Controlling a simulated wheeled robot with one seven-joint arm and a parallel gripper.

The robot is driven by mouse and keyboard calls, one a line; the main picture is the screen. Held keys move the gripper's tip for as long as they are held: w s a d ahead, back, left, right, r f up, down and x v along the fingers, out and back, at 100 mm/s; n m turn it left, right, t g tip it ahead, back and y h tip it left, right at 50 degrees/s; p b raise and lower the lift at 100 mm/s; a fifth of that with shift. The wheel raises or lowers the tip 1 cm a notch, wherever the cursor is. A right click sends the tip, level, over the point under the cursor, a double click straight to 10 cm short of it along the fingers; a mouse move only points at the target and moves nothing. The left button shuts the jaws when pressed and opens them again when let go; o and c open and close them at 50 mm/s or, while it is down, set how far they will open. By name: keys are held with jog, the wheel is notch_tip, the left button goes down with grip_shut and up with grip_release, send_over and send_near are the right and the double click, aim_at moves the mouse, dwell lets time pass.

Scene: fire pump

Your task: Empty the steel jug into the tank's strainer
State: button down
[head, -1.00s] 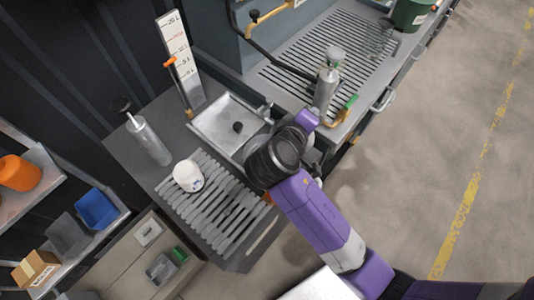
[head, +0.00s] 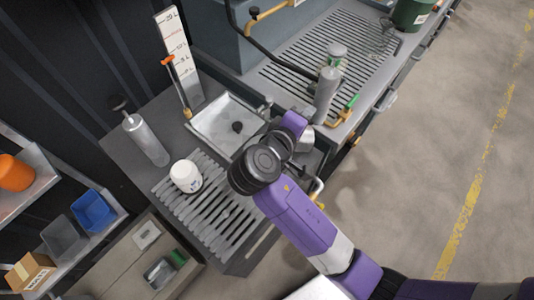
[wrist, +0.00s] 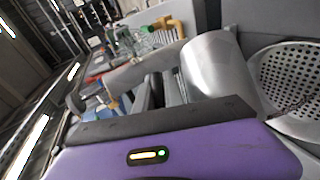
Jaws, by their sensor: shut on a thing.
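The steel jug (wrist: 215,68) is a smooth grey metal cylinder in the wrist view, right of the middle. My gripper (wrist: 167,90) is shut on it at its left side. The strainer (wrist: 292,85), a round dish full of small holes, lies to the right of the jug and close to it in the wrist view. In the head view my gripper (head: 296,126) is partly hidden by my wrist, with a bit of the jug (head: 307,140) showing beside it. My arm hides the strainer there. The jug's mouth and contents cannot be seen.
A shallow metal tray (head: 226,121), a white tub (head: 185,176) and a steel cylinder with a dark knob (head: 147,140) stand left of my arm. A grey-and-green bottle (head: 327,90) stands on the slatted counter (head: 340,45). The floor at right is clear.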

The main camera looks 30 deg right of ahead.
jog(key=shift+w+a+h+b, duration=0.1)
jog(key=shift+a+h+b, duration=0.15)
jog(key=shift+h+b, duration=0.05)
jog(key=shift+w+a+r+n+h+b, duration=0.35)
jog(key=shift+a+r+n+h, duration=0.3)
jog(key=shift+a, duration=0.1)
dwell(0.9)
jog(key=shift+w+a+f+n+h, duration=0.25)
jog(key=shift+a+n+h, duration=0.15)
jog(key=shift+a+h, duration=0.15)
jog(key=shift+w+a+f+n+h, duration=0.25)
jog(key=shift+a+n+h, duration=0.15)
jog(key=shift+a, duration=0.2)
dwell(0.7)
